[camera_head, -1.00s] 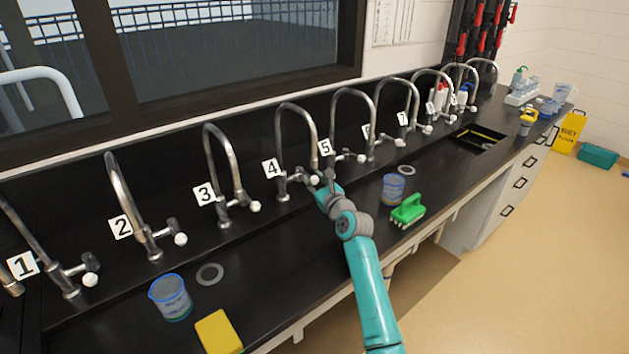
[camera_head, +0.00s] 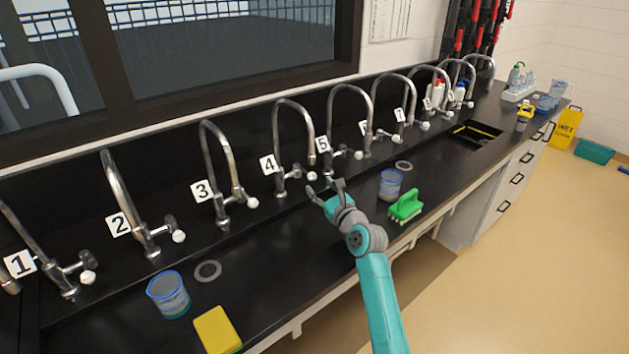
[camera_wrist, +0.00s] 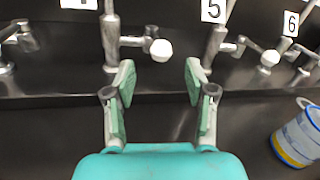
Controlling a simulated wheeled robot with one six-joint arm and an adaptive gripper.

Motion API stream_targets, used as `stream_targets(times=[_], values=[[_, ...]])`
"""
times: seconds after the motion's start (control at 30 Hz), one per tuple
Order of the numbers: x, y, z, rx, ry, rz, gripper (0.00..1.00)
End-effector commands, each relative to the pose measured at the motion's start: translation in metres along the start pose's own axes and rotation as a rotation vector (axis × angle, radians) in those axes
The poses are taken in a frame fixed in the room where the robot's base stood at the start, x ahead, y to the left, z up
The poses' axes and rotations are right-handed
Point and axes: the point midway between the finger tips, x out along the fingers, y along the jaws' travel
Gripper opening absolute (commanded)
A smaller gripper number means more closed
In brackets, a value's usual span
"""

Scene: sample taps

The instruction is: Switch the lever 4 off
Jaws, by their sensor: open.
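Tap 4 (camera_head: 279,165) is a curved metal spout with a white number 4 label (camera_head: 268,164) at the back of the black counter. Its side lever ends in a white round knob (camera_head: 311,176). In the wrist view the knob (camera_wrist: 161,50) lies ahead of my gripper, between and beyond the fingertips, with the lever arm (camera_wrist: 133,41) running left to the tap post. My gripper (camera_head: 325,189) is open and empty, just in front of the knob and apart from it. Both green finger pads show in the wrist view (camera_wrist: 158,82).
Tap 5 (camera_wrist: 217,45) stands right of tap 4, its lever close by. A blue-rimmed beaker (camera_head: 390,184) and a green brush (camera_head: 406,206) are to the right of my gripper. Another beaker (camera_head: 168,295) and a yellow sponge (camera_head: 217,331) lie at front left.

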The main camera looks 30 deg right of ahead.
Motion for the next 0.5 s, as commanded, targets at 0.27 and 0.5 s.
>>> stream_targets(times=[0.27, 0.5], values=[[-0.043, 0.0, -0.001, 0.0, 0.001, 0.0, 0.55], [-0.054, 0.0, 0.0, 0.0, 0.0, 0.0, 0.55]])
